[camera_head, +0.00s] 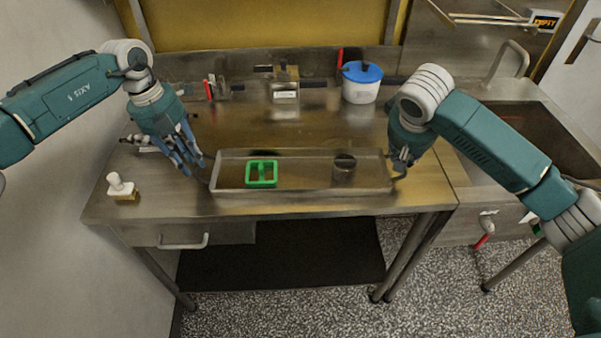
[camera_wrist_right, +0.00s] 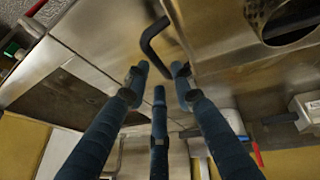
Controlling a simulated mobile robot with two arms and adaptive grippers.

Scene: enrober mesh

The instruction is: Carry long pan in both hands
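The long pan (camera_head: 305,192) is a shallow grey metal tray lying level along the front of the steel table. It holds a green square frame (camera_head: 262,174) at its left and a dark round metal cup (camera_head: 344,168) at its right. My left gripper (camera_head: 194,168) points down beside the pan's left end, fingers apart. My right gripper (camera_head: 401,162) is at the pan's right end. In the right wrist view its fingers (camera_wrist_right: 160,78) are spread, with the pan's dark bent handle (camera_wrist_right: 152,42) at the fingertips. Left finger contact with the pan is unclear.
On the table (camera_head: 150,208) are a white-knobbed stamp (camera_head: 121,187) at the left and a blue-lidded white pot (camera_head: 361,82) behind the pan. A metal device with a label (camera_head: 285,92) stands at the back. A sink (camera_head: 520,125) lies to the right. The table's middle is clear.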

